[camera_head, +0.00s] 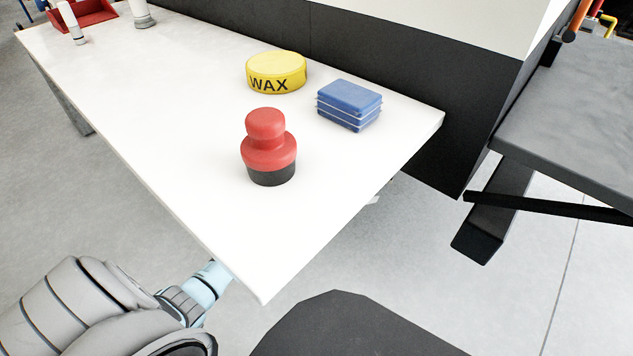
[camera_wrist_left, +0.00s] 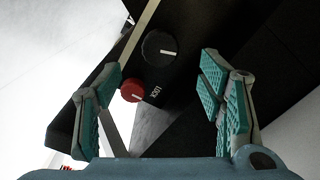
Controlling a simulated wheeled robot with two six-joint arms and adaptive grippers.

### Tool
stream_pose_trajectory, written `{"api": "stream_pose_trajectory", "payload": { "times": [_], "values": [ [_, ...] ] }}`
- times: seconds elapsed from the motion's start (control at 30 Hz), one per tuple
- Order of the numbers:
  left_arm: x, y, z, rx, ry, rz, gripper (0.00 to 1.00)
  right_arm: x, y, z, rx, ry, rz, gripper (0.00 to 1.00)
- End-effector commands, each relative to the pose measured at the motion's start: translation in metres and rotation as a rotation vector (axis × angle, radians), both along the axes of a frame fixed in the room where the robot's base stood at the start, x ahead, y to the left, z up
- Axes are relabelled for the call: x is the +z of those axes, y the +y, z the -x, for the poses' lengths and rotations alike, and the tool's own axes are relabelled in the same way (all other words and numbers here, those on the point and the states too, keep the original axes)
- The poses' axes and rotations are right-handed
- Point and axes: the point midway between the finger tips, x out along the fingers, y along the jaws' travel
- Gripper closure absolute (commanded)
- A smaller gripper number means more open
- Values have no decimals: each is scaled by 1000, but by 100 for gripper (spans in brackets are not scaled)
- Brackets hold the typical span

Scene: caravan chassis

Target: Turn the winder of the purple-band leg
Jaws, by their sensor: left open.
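No purple band or winder can be made out in either view. My left gripper (camera_wrist_left: 162,88) is open, with its teal pads apart and nothing between them. Beyond its fingers, in the left wrist view, a dark panel carries a black round knob (camera_wrist_left: 159,48) with a white mark and a smaller red knob (camera_wrist_left: 132,91) labelled LOCK. The gripper appears apart from both knobs. In the head view my left arm comes in at the lower left and its gripper is hidden below the table edge. My right gripper is not in view.
A white table (camera_head: 150,110) holds a red and black knobbed object (camera_head: 268,148), a yellow WAX tin (camera_head: 277,73) and a blue stack (camera_head: 349,105). A red tray (camera_head: 88,12) is at the far left. A black leg (camera_head: 492,215) stands under the grey platform (camera_head: 575,120) at right.

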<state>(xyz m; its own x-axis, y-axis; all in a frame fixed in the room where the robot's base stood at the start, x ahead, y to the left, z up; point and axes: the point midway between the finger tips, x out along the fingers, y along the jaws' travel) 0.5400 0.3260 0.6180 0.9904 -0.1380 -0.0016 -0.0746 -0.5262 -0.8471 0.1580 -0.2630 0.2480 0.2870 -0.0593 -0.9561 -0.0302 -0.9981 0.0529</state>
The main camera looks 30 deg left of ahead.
Motion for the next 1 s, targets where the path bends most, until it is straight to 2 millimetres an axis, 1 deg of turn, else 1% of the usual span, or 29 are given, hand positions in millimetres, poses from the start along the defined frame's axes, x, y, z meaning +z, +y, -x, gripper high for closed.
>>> {"api": "stream_pose_trajectory", "payload": {
  "times": [0.03, 0.1, 0.2, 0.67, 0.77, 0.83, 0.87, 0.9, 0.97, 1.0],
  "values": [
    [-1, 1, 10, -2, 2, -2, 38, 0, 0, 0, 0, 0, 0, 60],
    [0, 3, 21, -1, 0, -1, 38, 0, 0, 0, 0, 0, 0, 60],
    [0, 3, 28, -2, -1, 1, 38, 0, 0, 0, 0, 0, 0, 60],
    [1, 4, 28, 0, -1, 1, 38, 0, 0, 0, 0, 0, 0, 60],
    [-6, 12, 28, 36, 29, 28, 38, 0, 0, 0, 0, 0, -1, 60],
    [-29, 30, 30, 118, 106, 96, 38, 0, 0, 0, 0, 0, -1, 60],
    [-45, 39, 34, 165, 155, 138, 38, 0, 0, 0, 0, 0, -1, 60],
    [-75, 49, 44, 234, 236, 209, 38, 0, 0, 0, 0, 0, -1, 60],
    [-129, 55, 70, 340, 375, 317, 38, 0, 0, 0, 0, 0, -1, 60],
    [-165, 54, 94, 408, 473, 386, 38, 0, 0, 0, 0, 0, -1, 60]
  ]
}}
